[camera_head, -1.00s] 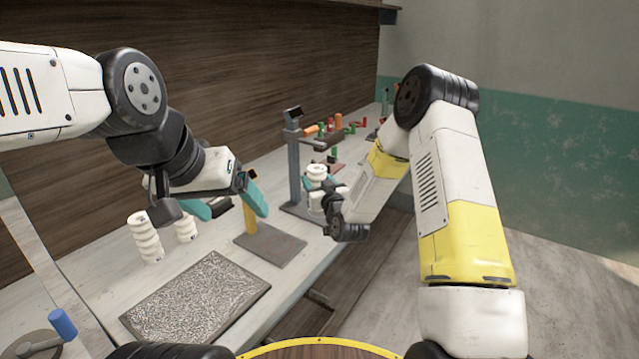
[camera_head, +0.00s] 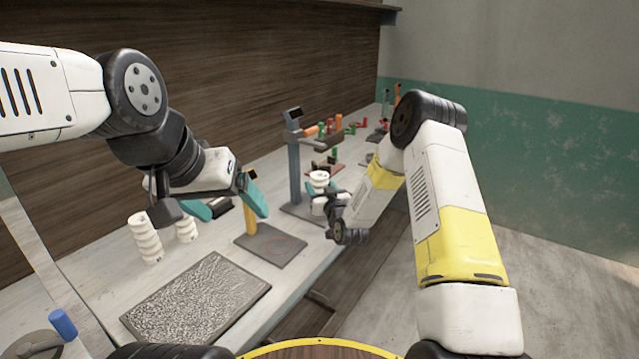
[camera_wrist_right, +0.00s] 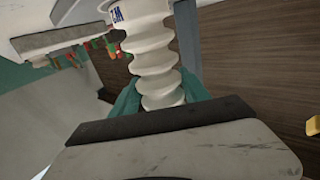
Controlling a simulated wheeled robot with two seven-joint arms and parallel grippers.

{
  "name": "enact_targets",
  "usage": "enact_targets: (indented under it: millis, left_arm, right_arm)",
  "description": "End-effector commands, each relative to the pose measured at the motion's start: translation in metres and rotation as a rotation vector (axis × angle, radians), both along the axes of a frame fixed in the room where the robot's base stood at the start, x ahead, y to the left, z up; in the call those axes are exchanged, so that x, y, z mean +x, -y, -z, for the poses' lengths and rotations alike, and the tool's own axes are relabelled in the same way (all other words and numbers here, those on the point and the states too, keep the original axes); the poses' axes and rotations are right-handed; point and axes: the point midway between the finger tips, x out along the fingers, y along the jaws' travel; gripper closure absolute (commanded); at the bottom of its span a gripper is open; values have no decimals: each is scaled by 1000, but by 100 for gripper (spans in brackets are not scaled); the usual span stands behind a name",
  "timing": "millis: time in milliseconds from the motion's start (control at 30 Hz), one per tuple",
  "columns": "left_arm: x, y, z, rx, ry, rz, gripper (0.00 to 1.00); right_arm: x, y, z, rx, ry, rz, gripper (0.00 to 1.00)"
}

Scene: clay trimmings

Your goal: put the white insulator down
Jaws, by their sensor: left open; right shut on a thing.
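The white insulator (camera_head: 319,179) is a ribbed white piece held upright in my right gripper (camera_head: 322,196), in front of the grey stand. In the right wrist view the insulator (camera_wrist_right: 152,58) fills the upper middle, with blue marking near its top and teal fingers on both sides of its lower end. My left gripper (camera_head: 232,206) is open and empty, with teal fingers spread above the bench. Two more ribbed white insulators stand on the bench at left, a taller one (camera_head: 145,240) and a shorter one (camera_head: 186,230) partly hidden by my left gripper.
A grey textured mat (camera_head: 198,298) lies on the bench (camera_head: 110,285) in front. A grey plate (camera_head: 272,245) with a yellow post lies behind it. A grey stand (camera_head: 295,165) rises near the right gripper. Small coloured parts (camera_head: 338,124) lie farther back.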

Motion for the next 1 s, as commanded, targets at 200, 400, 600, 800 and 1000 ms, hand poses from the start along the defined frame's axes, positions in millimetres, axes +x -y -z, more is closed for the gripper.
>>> enact_targets:
  millis: [200,400,600,800,1000]
  left_arm:
    - [0,0,0,0,0,0,18]
    - [0,0,0,0,0,0,18]
    - [0,0,0,0,0,0,18]
    - [0,0,0,0,0,0,18]
    - [0,0,0,0,0,0,18]
  right_arm:
    - [0,0,1,0,0,0,24]
    - [0,0,1,0,0,0,24]
    - [-11,4,-2,-1,-2,0,24]
    - [-51,18,-1,1,-4,1,24]
    - [-89,30,-2,-1,-3,1,24]
